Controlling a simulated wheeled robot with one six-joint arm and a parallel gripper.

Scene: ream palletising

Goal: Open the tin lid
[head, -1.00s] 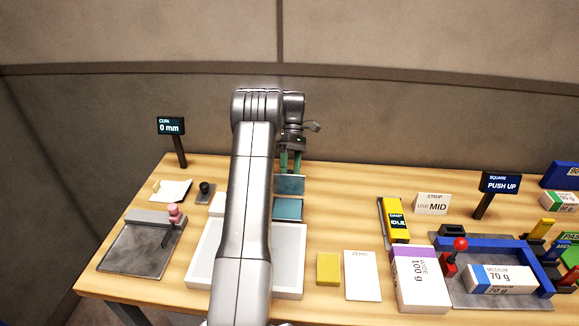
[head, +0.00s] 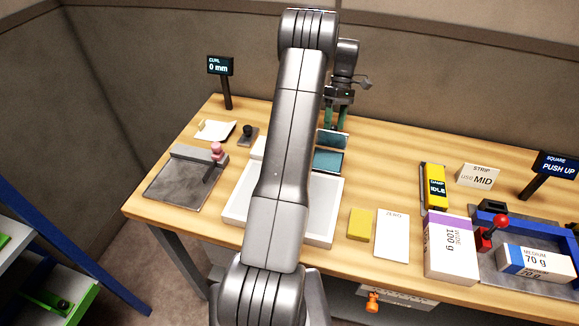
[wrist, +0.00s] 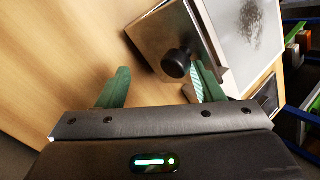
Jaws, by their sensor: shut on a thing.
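The tin (head: 328,161) is a small teal-topped box near the back middle of the table, behind the white tray. Its lid (head: 332,139) shows as a tilted teal panel at the tin's far edge. In the wrist view the lid (wrist: 152,38) is a grey metal plate with a round black knob (wrist: 176,64). My gripper (head: 335,120) points down at the lid's far side. In the wrist view my gripper (wrist: 160,70) has the knob between its green fingers, closer to the right one. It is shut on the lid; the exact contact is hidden.
The white tray (head: 231,211) lies in front, partly hidden by my arm. A yellow block (head: 360,225), a ZERO card (head: 392,238) and a purple-white ream (head: 450,250) are to the right. A yellow device (head: 434,188) stands behind them. Table right of the tin is clear.

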